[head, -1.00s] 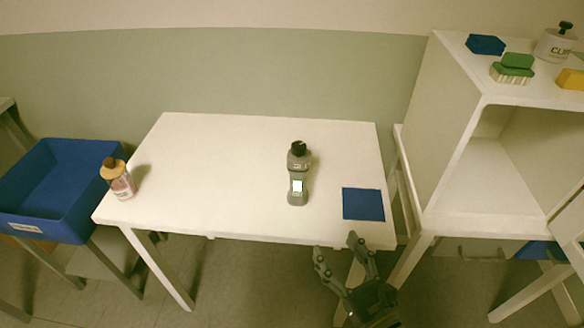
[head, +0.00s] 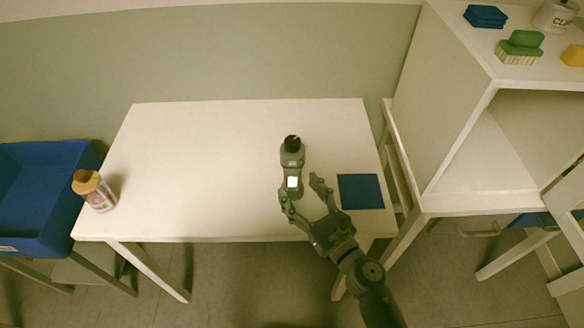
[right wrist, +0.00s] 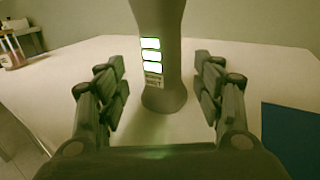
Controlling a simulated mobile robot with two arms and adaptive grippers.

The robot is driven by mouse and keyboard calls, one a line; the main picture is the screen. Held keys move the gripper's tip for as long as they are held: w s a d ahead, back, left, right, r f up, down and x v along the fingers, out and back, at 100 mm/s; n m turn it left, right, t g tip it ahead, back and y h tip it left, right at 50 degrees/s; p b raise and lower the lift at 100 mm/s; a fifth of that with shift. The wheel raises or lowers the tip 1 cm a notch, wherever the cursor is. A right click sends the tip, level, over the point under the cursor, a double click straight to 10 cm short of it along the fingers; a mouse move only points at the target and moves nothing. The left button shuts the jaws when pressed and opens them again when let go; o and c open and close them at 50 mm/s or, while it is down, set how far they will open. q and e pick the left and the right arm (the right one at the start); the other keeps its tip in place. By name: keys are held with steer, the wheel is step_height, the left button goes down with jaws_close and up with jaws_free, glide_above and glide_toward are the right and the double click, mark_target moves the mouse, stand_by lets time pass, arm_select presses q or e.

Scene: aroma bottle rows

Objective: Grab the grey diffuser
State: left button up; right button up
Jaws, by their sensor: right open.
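My right gripper (head: 303,185) is open and empty at the table's front edge, just in front of the bottle. In the right wrist view the grey diffuser (right wrist: 160,85) stands between and beyond the two open fingers (right wrist: 160,85), its top cut off by the frame. I see no contact between fingers and bottle. My left gripper is not in view.
A blue square mat (head: 360,191) lies right of the bottle. A pink bottle with a tan top (head: 95,190) stands at the table's left edge, beside a blue bin (head: 40,190). A white shelf unit (head: 450,110) stands at the right. The table's middle is clear.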

mark_target(297, 185)
steer(key=p+x, duration=0.1)
steer(key=x, duration=0.2)
steer(key=shift+w+r, duration=0.1)
steer(key=shift+w, duration=0.35)
steer(key=shift+w+a, duration=0.3)
steer(key=shift+w, duration=0.1)
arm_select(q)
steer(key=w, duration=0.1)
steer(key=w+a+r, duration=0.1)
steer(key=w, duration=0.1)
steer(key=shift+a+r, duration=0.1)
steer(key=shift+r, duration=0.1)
arm_select(e)
steer(key=c, duration=1.2)
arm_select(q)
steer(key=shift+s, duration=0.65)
arm_select(e)
steer(key=shift+c, duration=0.3)
